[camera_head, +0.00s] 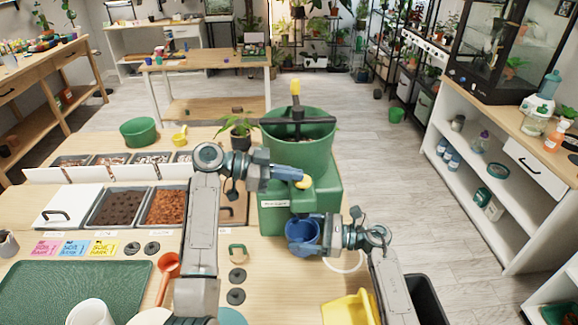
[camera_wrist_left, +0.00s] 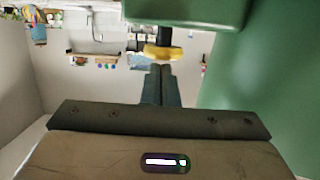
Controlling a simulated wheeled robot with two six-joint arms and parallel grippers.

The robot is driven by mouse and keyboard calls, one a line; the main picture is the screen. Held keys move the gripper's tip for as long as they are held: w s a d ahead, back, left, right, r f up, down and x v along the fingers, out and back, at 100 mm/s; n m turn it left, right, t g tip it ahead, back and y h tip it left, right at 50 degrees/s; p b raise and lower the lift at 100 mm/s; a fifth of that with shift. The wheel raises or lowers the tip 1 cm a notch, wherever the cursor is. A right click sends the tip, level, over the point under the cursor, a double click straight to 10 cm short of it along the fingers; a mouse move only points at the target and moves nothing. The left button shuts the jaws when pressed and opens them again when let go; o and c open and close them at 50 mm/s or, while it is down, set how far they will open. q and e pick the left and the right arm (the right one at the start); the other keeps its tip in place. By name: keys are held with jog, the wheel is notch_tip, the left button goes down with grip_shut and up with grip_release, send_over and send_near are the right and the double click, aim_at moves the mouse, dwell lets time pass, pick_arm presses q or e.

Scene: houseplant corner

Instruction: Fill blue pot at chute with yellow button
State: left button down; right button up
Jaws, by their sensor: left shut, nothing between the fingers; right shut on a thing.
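A green mixing machine (camera_head: 299,140) has a large round drum on a block-shaped body. A yellow button (camera_head: 303,182) is on its front. My left gripper (camera_head: 292,177) is shut and empty, with its tips at the button. In the left wrist view, the closed fingers (camera_wrist_left: 161,72) line up with the yellow button (camera_wrist_left: 163,52); I cannot tell whether they touch it. The blue pot (camera_head: 302,236) is upright at the machine's front, below the button. My right gripper (camera_head: 321,230) is shut on the pot's right side. The chute opening and the pot's contents are not clear.
Trays of dark soil (camera_head: 116,206) and reddish-brown grains (camera_head: 167,206) lie left of my left arm. A potted plant (camera_head: 240,137) stands beside the drum. A yellow container (camera_head: 350,308) sits near the front edge. A white shelf unit (camera_head: 495,165) stands at the right beyond open floor.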

pick_arm(q)
jog(key=shift+d, duration=0.15)
jog(key=shift+f, duration=1.1)
jog(key=shift+s+f, duration=0.1)
jog(key=shift+f, duration=0.15)
dwell(3.0)
dwell(0.8)
jog(key=a+r, duration=0.7)
jog(key=a, duration=0.2)
jog(key=shift+a, duration=0.4)
jog(key=v, duration=1.2)
